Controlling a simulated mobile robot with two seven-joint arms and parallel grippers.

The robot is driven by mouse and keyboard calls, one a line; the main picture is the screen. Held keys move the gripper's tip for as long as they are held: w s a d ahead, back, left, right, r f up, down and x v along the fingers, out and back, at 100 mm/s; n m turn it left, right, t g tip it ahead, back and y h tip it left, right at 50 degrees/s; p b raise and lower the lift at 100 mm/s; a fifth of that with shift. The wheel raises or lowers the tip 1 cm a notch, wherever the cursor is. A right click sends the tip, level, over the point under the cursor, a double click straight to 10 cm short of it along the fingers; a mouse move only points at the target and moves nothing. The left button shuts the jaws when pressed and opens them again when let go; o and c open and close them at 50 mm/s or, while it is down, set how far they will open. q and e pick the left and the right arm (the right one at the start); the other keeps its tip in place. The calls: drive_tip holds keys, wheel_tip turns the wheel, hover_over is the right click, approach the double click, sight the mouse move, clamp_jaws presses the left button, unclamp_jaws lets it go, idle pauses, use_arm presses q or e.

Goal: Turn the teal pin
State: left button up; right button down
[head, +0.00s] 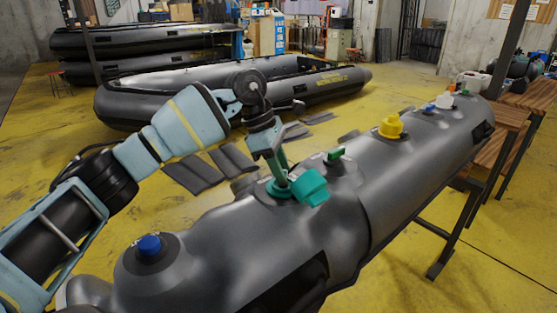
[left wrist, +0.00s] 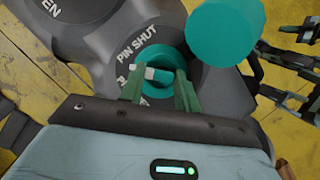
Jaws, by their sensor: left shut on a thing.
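The teal pin (left wrist: 160,58) sits in a dark round valve mount on the grey boat tube, marked "PIN SHUT" in the left wrist view. A white mark shows at the left end of its raised bar. My left gripper (left wrist: 160,88) is shut on this bar, with one green finger on each side. In the head view, my left gripper (head: 279,180) reaches down onto the teal valve from above, and its fingers partly hide the pin. A teal cap (head: 311,187) stands beside the pin; it also shows in the left wrist view (left wrist: 228,30).
Along the same tube (head: 250,245) are a blue knob (head: 149,245), a small green part (head: 335,154) and a yellow valve (head: 390,127). Wooden benches (head: 530,97) stand at the right. Another inflatable boat (head: 140,98) lies behind on the yellow floor.

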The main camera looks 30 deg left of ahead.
use_arm(q)
drive_tip(key=m, duration=0.1)
drive_tip(key=m+g, duration=0.1)
drive_tip(key=m, duration=0.1)
drive_tip(key=shift+w+d+r, duration=0.1)
drive_tip(key=shift+w+r, duration=0.05)
drive_tip(key=shift+r, duration=0.05)
drive_tip(key=shift+f+m+g, duration=0.1)
drive_tip(key=shift+m+g, duration=0.4)
drive_tip(key=shift+m, duration=0.6)
drive_tip(key=shift+w+m+g, duration=0.1)
drive_tip(key=shift+m+g, duration=0.2)
drive_tip(key=shift+m, duration=1)
drive_tip(key=shift+d, duration=0.1)
drive_tip(key=o, duration=1)
